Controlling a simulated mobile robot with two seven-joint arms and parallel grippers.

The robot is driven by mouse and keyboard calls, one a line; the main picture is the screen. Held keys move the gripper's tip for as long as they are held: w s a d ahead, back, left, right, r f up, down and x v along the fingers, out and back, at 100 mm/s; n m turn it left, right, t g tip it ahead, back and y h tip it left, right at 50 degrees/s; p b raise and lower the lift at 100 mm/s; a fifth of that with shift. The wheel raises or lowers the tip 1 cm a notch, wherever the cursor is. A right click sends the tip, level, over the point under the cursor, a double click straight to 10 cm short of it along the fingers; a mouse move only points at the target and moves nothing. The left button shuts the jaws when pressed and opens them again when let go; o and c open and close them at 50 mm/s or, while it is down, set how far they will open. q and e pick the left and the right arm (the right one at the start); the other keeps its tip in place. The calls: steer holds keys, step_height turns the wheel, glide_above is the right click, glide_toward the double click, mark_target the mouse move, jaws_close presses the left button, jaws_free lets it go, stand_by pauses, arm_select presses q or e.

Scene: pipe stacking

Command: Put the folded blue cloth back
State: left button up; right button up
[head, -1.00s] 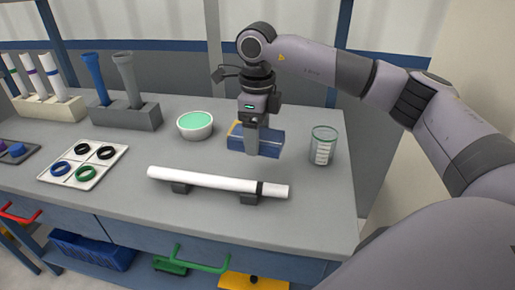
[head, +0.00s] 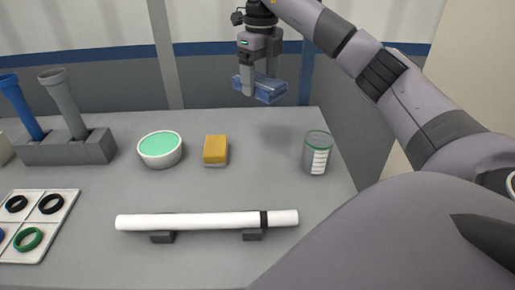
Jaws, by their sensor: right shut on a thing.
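The folded blue cloth (head: 268,91) is in my right gripper (head: 258,84), raised well above the back of the grey bench (head: 235,188). The gripper's fingers are shut on it, one in front and one partly behind. A soft shadow lies on the bench below it. My left gripper is not in the head view.
A yellow sponge (head: 215,149) and a white bowl with green contents (head: 160,149) stand at the back. A glass beaker (head: 316,154) stands near the right edge. A white pipe (head: 207,220) lies on two dark supports. A ring tray (head: 37,226) and pipe holder (head: 66,150) are left.

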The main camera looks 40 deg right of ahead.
steer(key=b, duration=0.2)
glide_toward(260, 154)
steer(key=shift+f, duration=3.2)
steer(key=shift+f, duration=0.15)
steer(key=o, duration=0.9)
steer(key=shift+o, duration=0.2)
step_height(260, 154, up, 12)
steer(key=shift+r, duration=0.2)
